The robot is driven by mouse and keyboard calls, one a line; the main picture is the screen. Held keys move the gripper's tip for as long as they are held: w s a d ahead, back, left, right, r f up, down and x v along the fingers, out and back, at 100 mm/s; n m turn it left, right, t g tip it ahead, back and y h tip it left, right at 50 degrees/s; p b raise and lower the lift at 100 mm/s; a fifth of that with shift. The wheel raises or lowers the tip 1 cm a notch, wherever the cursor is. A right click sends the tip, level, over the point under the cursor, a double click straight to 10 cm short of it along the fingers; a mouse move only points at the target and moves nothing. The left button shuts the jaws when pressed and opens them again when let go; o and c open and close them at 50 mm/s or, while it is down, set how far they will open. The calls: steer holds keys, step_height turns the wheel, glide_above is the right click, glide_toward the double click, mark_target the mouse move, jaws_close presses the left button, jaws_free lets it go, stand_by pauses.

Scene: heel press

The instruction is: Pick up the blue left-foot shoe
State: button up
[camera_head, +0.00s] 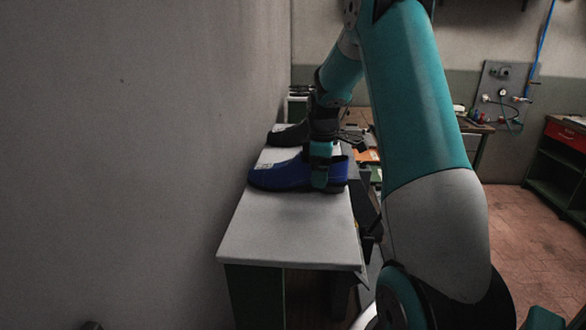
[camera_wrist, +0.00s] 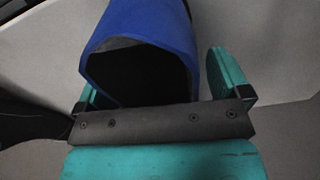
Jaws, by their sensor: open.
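The blue shoe (camera_head: 276,175) lies sole down on the light table top, its toe toward the left in the head view. In the wrist view the blue shoe (camera_wrist: 145,22) shows its dark opening toward the camera. My gripper (camera_head: 321,178) is down at the heel end of the shoe. In the wrist view my gripper (camera_wrist: 152,76) has one teal finger on each side of the shoe, with a gap visible on the right side. The jaws are open. Contact on the left side is hard to tell. Which foot the shoe fits is not clear.
A black shoe (camera_head: 286,135) lies just behind the blue one; a dark shape at the left of the wrist view (camera_wrist: 28,122) may be it. The table (camera_head: 290,235) is bare in front. A grey wall (camera_head: 130,160) runs close along its left side.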

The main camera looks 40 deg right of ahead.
steer(key=shift+f, duration=0.35)
steer(key=c, duration=1.1)
steer(key=shift+r, duration=0.1)
step_height(320, 180, up, 20)
steer(key=b, duration=0.5)
